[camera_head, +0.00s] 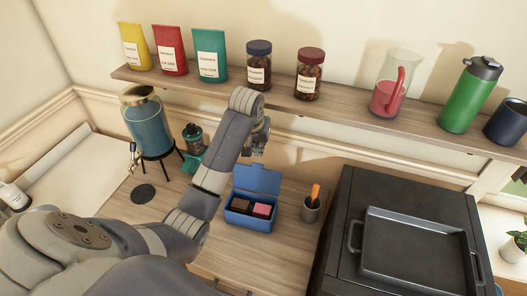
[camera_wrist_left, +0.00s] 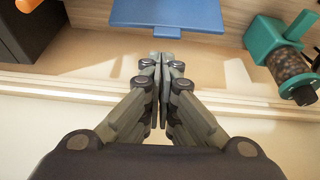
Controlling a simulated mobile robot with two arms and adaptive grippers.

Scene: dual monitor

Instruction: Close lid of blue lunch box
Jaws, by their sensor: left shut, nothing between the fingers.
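The blue lunch box (camera_head: 247,222) sits on the wooden counter with a dark item and a pink item inside. Its lid (camera_head: 258,178) stands open, raised at the back edge. My left gripper (camera_head: 258,150) is above and behind the lid's top edge, on the wall side. In the left wrist view the left gripper (camera_wrist_left: 162,60) is shut and empty, its fingertips close together. The blue lid (camera_wrist_left: 168,14) lies just ahead of the fingertips, with a small gap in the picture. My right gripper is not in view.
A teal grinder (camera_head: 193,150) and a blue drink dispenser (camera_head: 148,125) stand left of the box. A grey cup with an orange-handled tool (camera_head: 311,208) is close on its right. A black appliance with a tray (camera_head: 415,245) stands farther right. A loaded shelf (camera_head: 340,110) runs above.

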